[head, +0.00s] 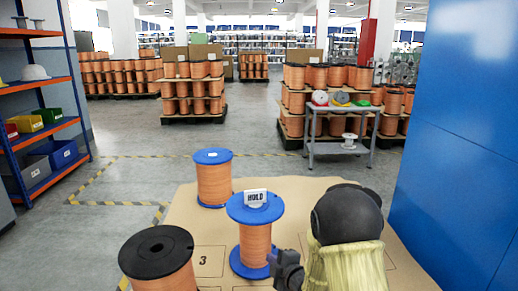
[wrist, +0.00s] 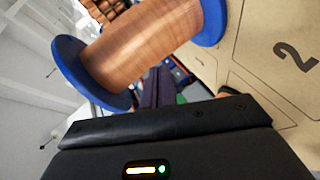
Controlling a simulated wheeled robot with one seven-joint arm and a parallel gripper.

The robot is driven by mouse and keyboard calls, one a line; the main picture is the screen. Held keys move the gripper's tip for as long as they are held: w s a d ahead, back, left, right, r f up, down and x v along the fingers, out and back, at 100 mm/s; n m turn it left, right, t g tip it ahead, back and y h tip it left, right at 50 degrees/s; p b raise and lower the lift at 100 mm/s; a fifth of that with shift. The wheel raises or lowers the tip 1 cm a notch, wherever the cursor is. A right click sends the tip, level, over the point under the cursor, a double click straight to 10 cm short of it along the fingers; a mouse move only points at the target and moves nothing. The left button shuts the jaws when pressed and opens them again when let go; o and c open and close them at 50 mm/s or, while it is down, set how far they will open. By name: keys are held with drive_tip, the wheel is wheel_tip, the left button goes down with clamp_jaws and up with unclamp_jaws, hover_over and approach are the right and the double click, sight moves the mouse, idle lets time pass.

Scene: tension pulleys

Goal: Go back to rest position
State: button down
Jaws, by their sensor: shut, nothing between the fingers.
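My arm (head: 348,235), with a dark rounded joint and a pale yellowish sleeve, reaches over the front right of the tan board (head: 190,212). My gripper (head: 287,268) is shut and empty, at the lower right of a blue-flanged copper spool (head: 255,243). That spool stands upright and carries a white HOLD tag (head: 255,198) on its top. Whether the gripper touches the spool cannot be told. In the wrist view a blue-flanged copper spool (wrist: 150,45) lies across the top of the picture, and dark fingers (wrist: 155,88) show below it.
Another blue-flanged spool (head: 214,180) stands behind, and a black-flanged spool (head: 157,262) at the front left. A blue wall panel (head: 465,150) rises close on the right. Shelving (head: 38,100) stands at the left, a grey cart (head: 342,145) farther back. Open floor lies between.

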drive_tip(key=s+d+r+m+g+h+p, duration=0.4)
drive_tip(key=s+d+r+m+h+p, duration=0.15)
drive_tip(key=s+d+r+m, duration=0.35)
drive_tip(key=s+d+r+m+g+h+p, duration=0.1)
drive_tip(key=s+r+m+g+p, duration=0.3)
drive_tip(key=s, duration=0.5)
drive_tip(key=s+d+r+m+g+p, duration=0.1)
drive_tip(key=s+r+m+g, duration=0.1)
drive_tip(key=s+m, duration=0.6)
wheel_tip(320, 180, up, 36)
drive_tip(key=n+p, duration=0.1)
drive_tip(key=p, duration=3.5)
drive_tip(key=shift+s+p, duration=0.25)
drive_tip(key=shift+p, duration=0.15)
drive_tip(key=shift+d+r, duration=0.1)
